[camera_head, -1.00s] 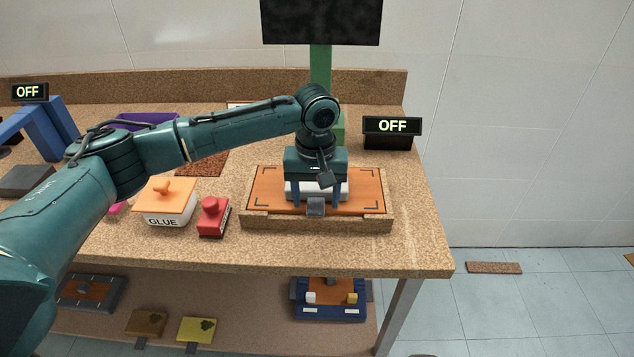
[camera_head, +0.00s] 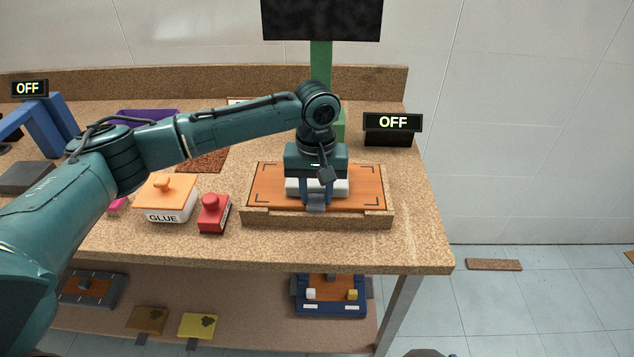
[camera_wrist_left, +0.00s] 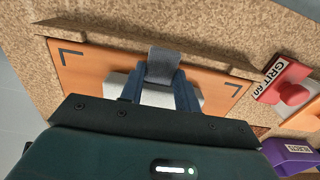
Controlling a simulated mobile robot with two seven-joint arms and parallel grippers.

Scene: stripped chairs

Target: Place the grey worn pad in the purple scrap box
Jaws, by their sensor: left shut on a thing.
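The grey worn pad (camera_head: 342,187) is a pale grey slab with a darker grey tab, lying on the orange board in the wooden-edged tray. In the left wrist view the pad (camera_wrist_left: 122,82) shows partly behind my fingers. My left gripper (camera_head: 316,200) points down over it and is shut on the pad's tab; its fingers also show in the left wrist view (camera_wrist_left: 160,88). The purple scrap box (camera_head: 148,114) stands at the back left, partly hidden by my left arm. A labelled purple corner shows in the left wrist view (camera_wrist_left: 292,158). My right gripper is out of view.
Left of the tray (camera_head: 318,219) stand a red block (camera_head: 213,214) and an orange-lidded glue box (camera_head: 168,202). A black OFF display (camera_head: 392,130) is at the right, and a green post (camera_head: 320,65) rises behind. The bench's right front is clear.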

